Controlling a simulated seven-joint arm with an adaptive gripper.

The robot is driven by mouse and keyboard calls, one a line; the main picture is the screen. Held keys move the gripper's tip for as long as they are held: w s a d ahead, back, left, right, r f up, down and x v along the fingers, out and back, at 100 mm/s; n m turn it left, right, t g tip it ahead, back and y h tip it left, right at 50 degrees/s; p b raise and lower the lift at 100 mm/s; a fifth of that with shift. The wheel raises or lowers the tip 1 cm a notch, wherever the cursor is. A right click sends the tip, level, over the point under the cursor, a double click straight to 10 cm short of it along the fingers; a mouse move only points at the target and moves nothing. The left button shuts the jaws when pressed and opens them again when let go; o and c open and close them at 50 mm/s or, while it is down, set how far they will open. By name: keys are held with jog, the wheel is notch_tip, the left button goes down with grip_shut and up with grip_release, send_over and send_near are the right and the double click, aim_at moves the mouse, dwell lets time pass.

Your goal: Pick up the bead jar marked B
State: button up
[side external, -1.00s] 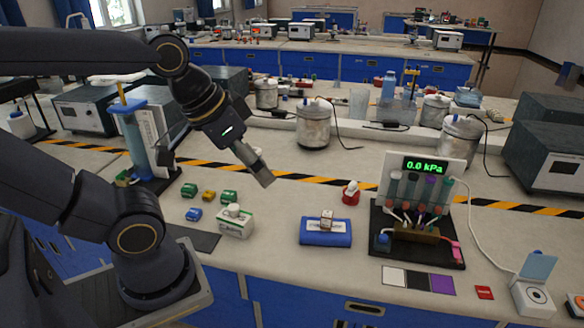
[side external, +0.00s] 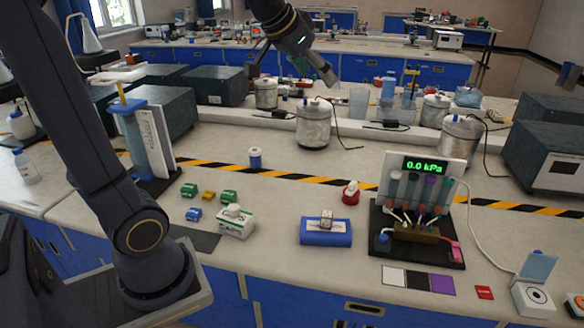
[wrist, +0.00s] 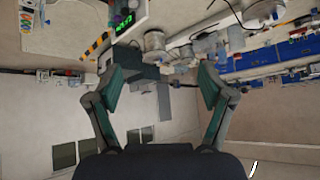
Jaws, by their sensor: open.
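No letter B can be read on anything, so I cannot tell for certain which thing is the bead jar marked B. A small blue-and-white jar (side external: 255,158) stands upright on the bench, left of the large metal can. A small red-and-white container (side external: 351,192) stands nearer the middle. My gripper (side external: 328,76) is raised high above the bench, up and right of the blue-and-white jar and well apart from both. In the wrist view its two fingers (wrist: 160,88) are spread wide with nothing between them, facing the room and walls.
A tube rack with a 0.0 kPa display (side external: 428,166) stands at right. A blue box (side external: 326,232), a white-green box (side external: 235,222) and several small coloured blocks lie in front. A metal can (side external: 313,125) and a blue-capped cylinder stand (side external: 133,140) flank the jar. Bench between is clear.

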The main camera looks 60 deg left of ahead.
jog(key=w+a+f+n+y, duration=0.1)
jog(key=w+a+f, duration=0.15)
jog(key=a, duration=0.45)
jog(key=w+a+f+n, duration=0.1)
jog(key=w+a+f, duration=0.1)
jog(key=w+a, duration=0.3)
jog(key=n+g, duration=0.5)
send_over(253, 152)
jog(key=s+d, duration=0.3)
jog(key=s, duration=0.1)
notch_tip(253, 152, down, 23)
jog(key=shift+y, duration=0.3)
jog(key=x, duration=1)
jog(key=shift+w, duration=0.3)
jog(key=shift+w+x, duration=0.2)
jog(key=shift+x, duration=2.7)
jog(key=shift+t, duration=0.3)
jog(key=c, duration=1.3)
